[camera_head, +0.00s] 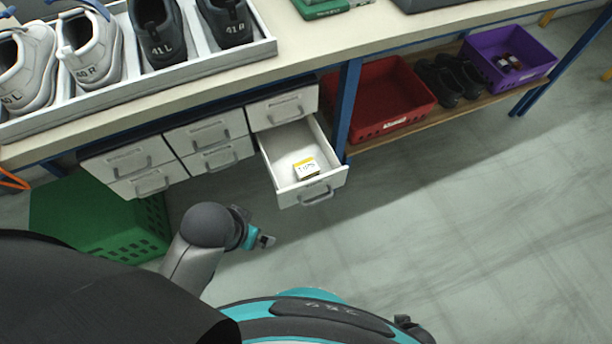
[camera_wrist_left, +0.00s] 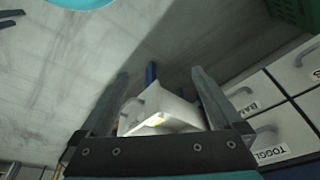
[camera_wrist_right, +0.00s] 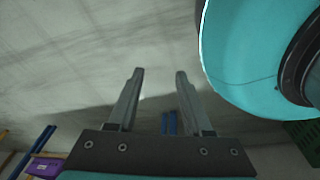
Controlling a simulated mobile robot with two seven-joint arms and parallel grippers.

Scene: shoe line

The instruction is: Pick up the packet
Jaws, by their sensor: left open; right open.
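A small white and yellow packet (camera_head: 306,168), with printing that looks like "TIPS", lies in an open white drawer (camera_head: 328,186) under the bench. In the left wrist view the open drawer (camera_wrist_left: 135,117) shows between my fingers, with a yellow patch of the packet (camera_wrist_left: 155,122) inside it. My left gripper (camera_head: 267,241) is below and to the left of the drawer in the head view, apart from it. It is open and empty, and its fingers show wide apart in its wrist view (camera_wrist_left: 160,88). My right gripper (camera_wrist_right: 160,75) is open and empty over the floor.
Closed drawers (camera_head: 208,133) sit left of the open one. A green crate (camera_head: 88,222) stands on the floor at left. A red crate (camera_head: 405,122) and a purple crate (camera_head: 535,72) are on the lower shelf, beyond a blue table leg (camera_head: 346,108). Floor at right is clear.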

